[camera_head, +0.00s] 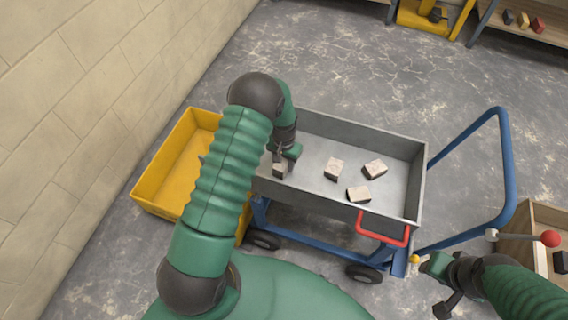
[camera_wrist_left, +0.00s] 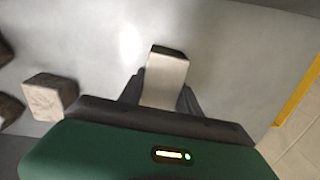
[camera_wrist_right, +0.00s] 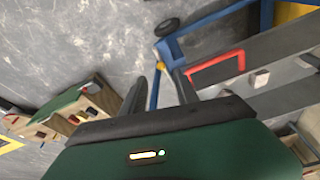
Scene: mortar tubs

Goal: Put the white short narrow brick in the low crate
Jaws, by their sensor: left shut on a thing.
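A white short brick (camera_wrist_left: 164,80) is between the fingers of my left gripper (camera_wrist_left: 160,95), which is shut on it. In the head view the same brick (camera_head: 279,170) hangs at the left end of the grey cart tray (camera_head: 405,150), partly hidden by the gripper. I cannot tell whether it touches the tray floor. A low yellow crate (camera_head: 150,190) is left of the cart, partly hidden behind my left arm; its visible inside is empty. My right gripper (camera_wrist_right: 163,90) is open and empty, in front of the cart's right end near a yellow knob (camera_wrist_right: 160,66).
Three pale bricks (camera_head: 334,169) (camera_head: 375,169) (camera_head: 358,194) lie loose in the tray. The cart has a blue push handle (camera_head: 505,150) and a red bar (camera_head: 383,236). A wooden box (camera_head: 540,220) stands at the right. A block wall (camera_head: 70,110) rises at the left.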

